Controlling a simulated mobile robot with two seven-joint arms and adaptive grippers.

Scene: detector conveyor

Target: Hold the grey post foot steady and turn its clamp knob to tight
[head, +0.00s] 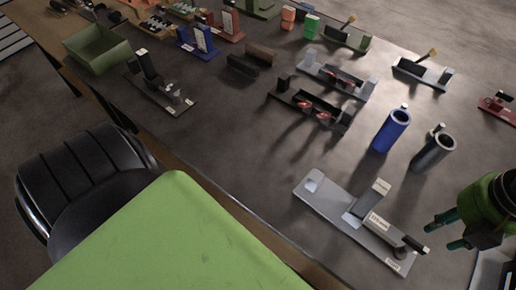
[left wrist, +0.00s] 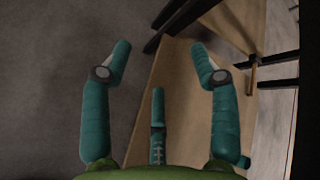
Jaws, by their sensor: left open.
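The grey post foot (head: 325,200) is a long light-grey base lying on the dark table at the lower right in the head view. An upright labelled block (head: 378,220) stands on it. Its clamp knob (head: 405,242), dark with a black lever, sits near the base's right end, beside a small white label (head: 393,265). My right gripper (head: 430,233) is to the right of the knob, apart from it, with teal fingers spread and empty. My left gripper (left wrist: 160,48) shows only in the left wrist view, open and empty over the floor and a wooden surface.
A blue cylinder (head: 391,130) and a dark grey cylinder (head: 433,152) stand behind the foot. Racks with red parts (head: 312,108) lie farther back. A green tray (head: 97,48) is at the far left. A black chair (head: 85,175) stands at the near edge.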

